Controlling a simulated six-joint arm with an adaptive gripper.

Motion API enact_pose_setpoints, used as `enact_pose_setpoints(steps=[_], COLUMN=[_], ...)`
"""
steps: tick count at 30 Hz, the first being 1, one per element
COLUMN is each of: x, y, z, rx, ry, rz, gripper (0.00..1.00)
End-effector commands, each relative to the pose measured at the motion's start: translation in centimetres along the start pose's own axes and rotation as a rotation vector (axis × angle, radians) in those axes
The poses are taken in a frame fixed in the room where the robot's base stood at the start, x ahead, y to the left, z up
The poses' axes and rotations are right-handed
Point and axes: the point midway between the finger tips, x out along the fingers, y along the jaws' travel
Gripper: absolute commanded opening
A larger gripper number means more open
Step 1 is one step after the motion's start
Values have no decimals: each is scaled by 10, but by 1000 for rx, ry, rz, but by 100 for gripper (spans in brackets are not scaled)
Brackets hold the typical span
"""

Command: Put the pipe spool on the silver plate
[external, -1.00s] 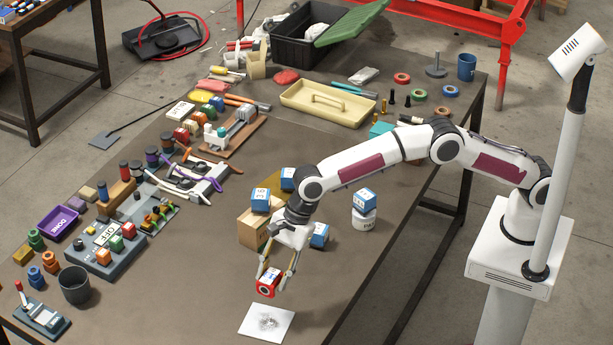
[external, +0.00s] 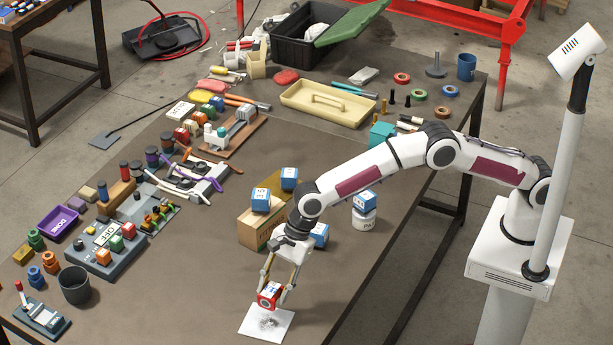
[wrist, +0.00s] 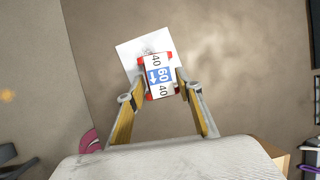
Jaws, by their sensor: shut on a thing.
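My gripper (external: 272,294) points down and is shut on a red piece with a white and blue label, which I take to be the pipe spool (external: 267,299). In the wrist view the pipe spool (wrist: 160,76) has red ends and a label reading 40, 60, 40, with a finger on each side. The silver plate (external: 266,325) looks like a pale square with a grey mark, flat on the table. In the wrist view the spool covers the lower right part of the plate (wrist: 129,53). The spool seems to be a little above the plate; the exact gap is unclear.
A cardboard box (external: 257,229) with blue and white blocks stands just behind my gripper. A white tub (external: 364,219) with a blue and white block on it is to the right. A dark cup (external: 75,287) stands at the left. The table around the plate is clear.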

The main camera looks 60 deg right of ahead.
Motion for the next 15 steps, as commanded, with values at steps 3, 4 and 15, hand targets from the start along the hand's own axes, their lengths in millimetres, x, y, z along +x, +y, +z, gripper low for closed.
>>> enact_pose_setpoints(steps=[3, 4, 15], x=[1, 2, 38], y=[0, 0, 8], z=[0, -1, -16], rx=[0, 0, 0], ry=[-1, -1, -1], rz=[-1, 0, 0], gripper=[7, 7, 7])
